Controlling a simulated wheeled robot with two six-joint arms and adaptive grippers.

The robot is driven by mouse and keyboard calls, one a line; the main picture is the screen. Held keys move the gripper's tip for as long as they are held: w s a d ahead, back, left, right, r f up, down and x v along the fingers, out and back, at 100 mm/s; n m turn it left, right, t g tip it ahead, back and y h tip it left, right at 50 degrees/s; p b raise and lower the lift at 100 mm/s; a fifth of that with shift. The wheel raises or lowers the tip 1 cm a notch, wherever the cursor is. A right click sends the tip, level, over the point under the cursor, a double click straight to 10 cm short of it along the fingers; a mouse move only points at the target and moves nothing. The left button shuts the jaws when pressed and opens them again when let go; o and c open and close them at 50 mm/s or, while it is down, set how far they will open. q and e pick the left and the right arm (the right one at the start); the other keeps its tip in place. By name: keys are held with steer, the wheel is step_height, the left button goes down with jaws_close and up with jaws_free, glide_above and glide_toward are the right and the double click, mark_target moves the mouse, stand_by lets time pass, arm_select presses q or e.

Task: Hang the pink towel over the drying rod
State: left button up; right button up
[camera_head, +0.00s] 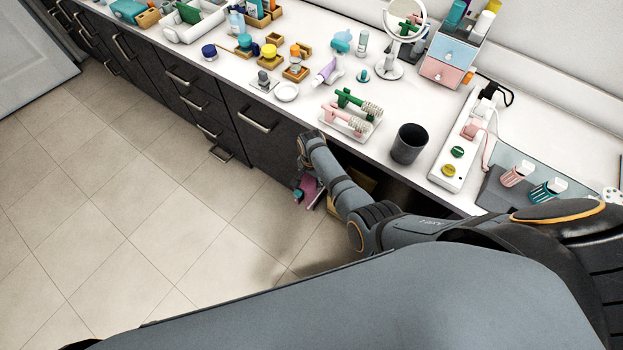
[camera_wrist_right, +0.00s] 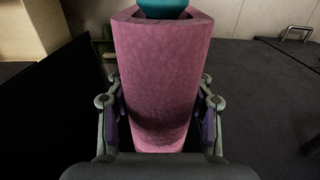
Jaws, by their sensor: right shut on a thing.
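My left gripper is out of view.
The white counter (camera_head: 405,97) holds a dark cup (camera_head: 408,143), a white rack with pink and green tools (camera_head: 352,113), a round mirror (camera_head: 404,20) and many bottles. Dark drawers (camera_head: 255,120) with handles line its front. The tiled floor (camera_head: 130,200) is clear.

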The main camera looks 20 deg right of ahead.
steer(key=shift+f, duration=0.15)
steer(key=o, duration=1.3)
step_height(320, 180, up, 8)
steer(key=shift+f, duration=0.25)
